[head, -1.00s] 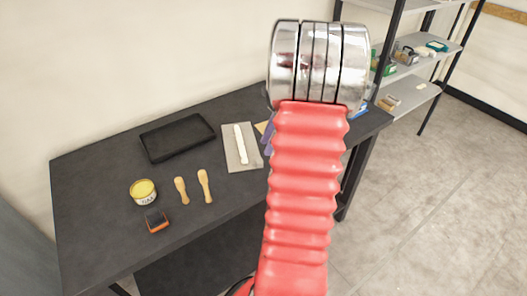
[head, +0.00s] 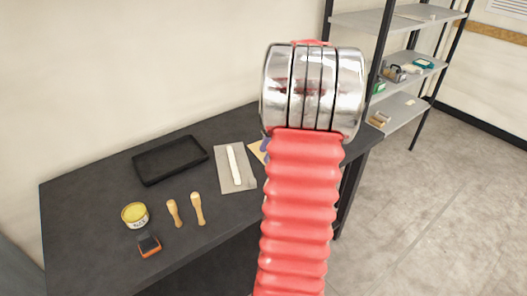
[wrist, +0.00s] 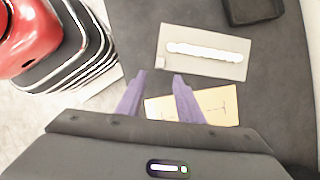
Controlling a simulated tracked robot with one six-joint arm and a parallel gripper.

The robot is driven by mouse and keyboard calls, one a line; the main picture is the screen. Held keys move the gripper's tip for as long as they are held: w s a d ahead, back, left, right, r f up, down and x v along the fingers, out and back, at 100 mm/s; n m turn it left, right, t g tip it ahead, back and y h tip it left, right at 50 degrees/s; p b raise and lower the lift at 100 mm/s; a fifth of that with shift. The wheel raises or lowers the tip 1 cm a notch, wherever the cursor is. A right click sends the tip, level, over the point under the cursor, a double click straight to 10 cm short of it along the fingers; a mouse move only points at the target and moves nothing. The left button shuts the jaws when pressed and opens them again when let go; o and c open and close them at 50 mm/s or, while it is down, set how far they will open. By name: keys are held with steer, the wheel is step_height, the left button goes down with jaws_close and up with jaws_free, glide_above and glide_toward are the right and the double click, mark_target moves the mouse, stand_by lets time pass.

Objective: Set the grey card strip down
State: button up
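A grey card (head: 223,184) lies flat on the dark bench with a long white bead (head: 235,164) along it. The card also shows in the wrist view (wrist: 203,68), just beyond my fingertips. A small pale piece (wrist: 160,62) sits at the card's near left corner; I cannot tell if it is a separate strip. My gripper (wrist: 159,75) has two purple fingers, spread apart with nothing visibly held between them. In the head view my arm hides most of the gripper.
A tan sheet (wrist: 205,106) lies under and beside my fingers. A black tray (head: 170,160), a yellow-topped tin (head: 135,215), two wooden-handled tools (head: 198,208) and an orange-black block (head: 148,245) are on the bench (head: 90,200). A shelf rack (head: 405,75) stands at the right.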

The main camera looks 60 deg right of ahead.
steer(key=w+a+r+n+h, duration=0.1)
steer(key=w+a+r+n, duration=0.2)
steer(key=a, duration=0.5)
steer(key=a+r+n+h, duration=0.1)
steer(key=a+r+n, duration=0.1)
steer(key=a+n, duration=0.4)
steer(key=w+a+r+n, duration=0.2)
steer(key=a+r+n, duration=0.1)
steer(key=a, duration=0.6)
steer(key=s+a+n+t, duration=0.1)
steer(key=s+a+n, duration=0.2)
steer(key=a, duration=0.3)
steer(key=s+a+n+t+h, duration=0.1)
steer(key=s+a+n, duration=0.1)
steer(key=a+n, duration=0.4)
steer(key=s+a+n, duration=0.3)
steer(key=a+n, duration=0.2)
steer(key=a, duration=0.2)
steer(key=shift+s+f+t, duration=0.25)
steer(key=shift+s+t, duration=0.05)
steer(key=shift+t, duration=0.1)
